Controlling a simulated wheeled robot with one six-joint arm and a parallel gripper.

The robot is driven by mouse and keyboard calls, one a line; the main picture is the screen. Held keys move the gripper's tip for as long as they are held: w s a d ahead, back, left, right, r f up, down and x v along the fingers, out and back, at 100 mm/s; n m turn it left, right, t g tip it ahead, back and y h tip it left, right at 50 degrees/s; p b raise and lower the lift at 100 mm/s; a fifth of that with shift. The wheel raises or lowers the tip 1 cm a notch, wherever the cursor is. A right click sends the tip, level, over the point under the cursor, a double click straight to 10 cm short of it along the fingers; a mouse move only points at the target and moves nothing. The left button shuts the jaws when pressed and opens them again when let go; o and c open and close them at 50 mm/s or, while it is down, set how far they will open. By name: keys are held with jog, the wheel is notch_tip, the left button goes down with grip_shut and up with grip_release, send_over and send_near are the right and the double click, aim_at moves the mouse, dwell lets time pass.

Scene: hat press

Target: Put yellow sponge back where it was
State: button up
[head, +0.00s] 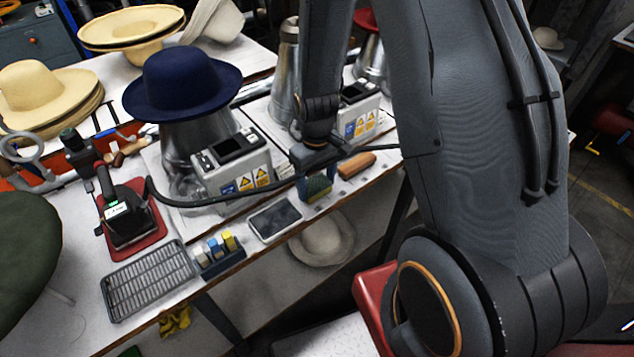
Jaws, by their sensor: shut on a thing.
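My gripper (314,174) points down over the front edge of the white workbench, right of the middle of the picture. It is shut on the yellow sponge (317,187), which looks yellow-green with a darker blue side. The sponge is at or just above the bench top; I cannot tell whether it touches. The upper part of the sponge and the fingertips are partly hidden by the wrist and a dark cable.
A brown brush-like block (357,165) lies just right of the sponge, and a grey tablet (275,219) lies to its left. A control box (233,163) and a navy hat (183,82) on a metal press stand behind. A small bottle holder (220,257) and grey rack (148,280) sit left.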

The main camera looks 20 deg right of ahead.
aim_at(317, 185)
jog(key=shift+f, duration=0.2)
jog(key=shift+f, duration=0.1)
jog(key=o, duration=1)
jog(key=shift+c, duration=0.2)
notch_tip(317, 185, up, 11)
jog(key=b, duration=0.3)
jog(key=s+r+m+t, duration=0.1)
jog(key=s+r+m, duration=0.2)
jog(key=s, duration=0.6)
notch_tip(317, 185, up, 3)
jog(key=shift+f+m+t, duration=0.2)
jog(key=shift+m+t, duration=0.1)
jog(key=shift+a, duration=0.1)
